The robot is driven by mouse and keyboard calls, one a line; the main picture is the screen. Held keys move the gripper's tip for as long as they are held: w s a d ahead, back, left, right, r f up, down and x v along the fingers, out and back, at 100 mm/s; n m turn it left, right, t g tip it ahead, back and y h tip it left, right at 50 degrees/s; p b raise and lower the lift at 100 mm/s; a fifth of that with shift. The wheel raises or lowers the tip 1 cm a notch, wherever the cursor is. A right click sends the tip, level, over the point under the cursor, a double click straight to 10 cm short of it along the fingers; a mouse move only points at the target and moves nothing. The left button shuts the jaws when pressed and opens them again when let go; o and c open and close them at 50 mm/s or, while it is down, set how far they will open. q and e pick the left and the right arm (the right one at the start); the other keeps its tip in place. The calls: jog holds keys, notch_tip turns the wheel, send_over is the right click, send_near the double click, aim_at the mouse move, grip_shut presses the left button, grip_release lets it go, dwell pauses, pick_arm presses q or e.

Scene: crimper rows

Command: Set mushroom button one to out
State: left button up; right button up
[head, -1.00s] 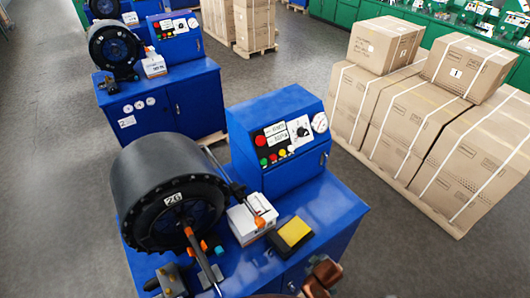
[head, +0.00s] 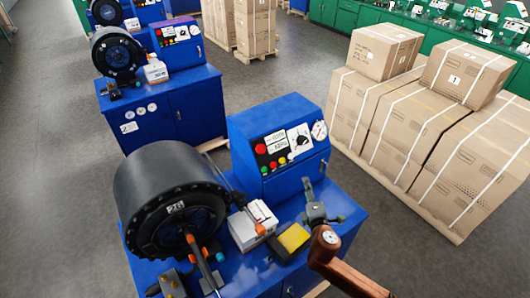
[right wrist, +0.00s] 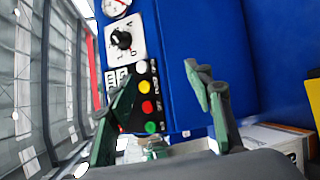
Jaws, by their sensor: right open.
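The red mushroom button (head: 260,148) sits at the left of the blue machine's control panel, above a row of small round buttons. My right gripper (head: 312,194) is over the machine top, right of and in front of the panel, apart from the button. In the right wrist view my right gripper (right wrist: 162,78) is open and empty, its fingers facing the panel. My left gripper is not in view.
The panel also carries a black rotary knob (right wrist: 121,40) and a gauge (head: 319,130). A black drum (head: 165,200), a white box (head: 252,226) and a yellow-topped block (head: 293,238) are on the machine. Strapped cartons (head: 415,125) stand at the right.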

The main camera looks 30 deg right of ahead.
jog(key=w+a+r+n+t+y, duration=0.4)
jog(key=w+r+n, duration=0.3)
jog(key=n, duration=0.4)
jog(key=n+g+y, duration=0.1)
jog(key=n+y, duration=0.5)
jog(key=n, duration=0.7)
send_near(262, 150)
jog(key=w, duration=0.2)
jog(key=p+x, duration=0.1)
jog(key=x, duration=0.5)
jog(key=shift+w+a+p, duration=0.25)
jog(key=shift+p, duration=0.05)
grip_shut()
